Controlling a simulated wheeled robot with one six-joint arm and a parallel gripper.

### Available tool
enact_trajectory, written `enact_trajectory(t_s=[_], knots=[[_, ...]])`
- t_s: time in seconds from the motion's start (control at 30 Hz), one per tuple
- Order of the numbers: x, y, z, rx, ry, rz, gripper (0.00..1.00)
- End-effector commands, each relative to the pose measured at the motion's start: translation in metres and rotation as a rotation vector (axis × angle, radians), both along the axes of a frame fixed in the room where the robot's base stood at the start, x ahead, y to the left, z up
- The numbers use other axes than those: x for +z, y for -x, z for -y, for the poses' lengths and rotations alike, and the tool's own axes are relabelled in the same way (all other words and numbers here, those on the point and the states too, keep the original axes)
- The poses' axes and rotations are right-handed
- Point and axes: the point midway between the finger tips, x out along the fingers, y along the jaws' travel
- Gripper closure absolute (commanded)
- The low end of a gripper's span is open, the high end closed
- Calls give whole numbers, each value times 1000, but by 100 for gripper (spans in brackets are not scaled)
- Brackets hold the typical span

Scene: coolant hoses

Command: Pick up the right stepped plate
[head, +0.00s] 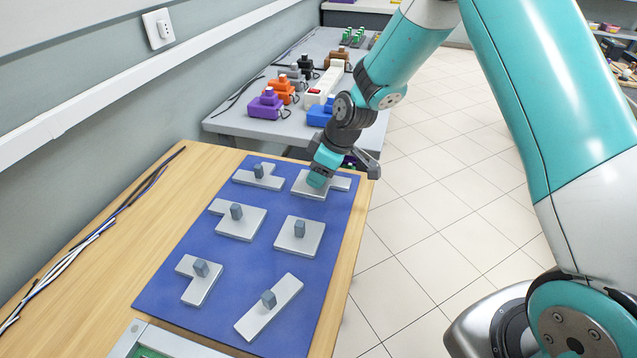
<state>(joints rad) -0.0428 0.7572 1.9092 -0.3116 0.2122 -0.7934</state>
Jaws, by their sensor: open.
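The right stepped plate (340,184) is pale grey and lies flat at the far right of the blue mat (228,262). Its narrower part reaches out to the right. My gripper (319,181) is open and points down right over this plate. It hides the plate's middle, including any knob there. I cannot tell whether the fingers are around a knob or touching the plate. Another stepped plate (250,225), with an upright blue-grey knob, lies nearer and to the left on the mat.
Other knobbed plates share the mat: a far-left one (268,182), a square (307,248), an L-shape (192,291) and a long bar (286,290). Cables (82,243) lie along the left of the wooden table. A grey table (232,122) with coloured connectors stands beyond.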

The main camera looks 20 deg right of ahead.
Motion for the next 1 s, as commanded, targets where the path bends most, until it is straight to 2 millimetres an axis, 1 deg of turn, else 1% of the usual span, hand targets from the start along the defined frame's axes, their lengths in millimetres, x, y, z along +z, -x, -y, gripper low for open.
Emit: enact_trajectory(t_s=[0.03,0.07,0.1,0.17,0.2,0.23,0.53,0.67,0.77,0.83,0.97,1.0], knots=[[0,0,0,0,0,0,58],[0,0,0,0,0,0,65],[0,0,0,0,0,0,74],[0,0,0,0,0,0,88],[0,0,0,0,0,0,97],[0,0,0,0,0,0,100],[2,0,0,0,0,1,100],[9,-1,0,0,-1,2,100],[21,-1,0,-1,-1,4,100],[33,-1,0,-1,-1,6,100],[66,-1,0,0,0,8,100],[78,-2,0,-1,-1,9,100]])
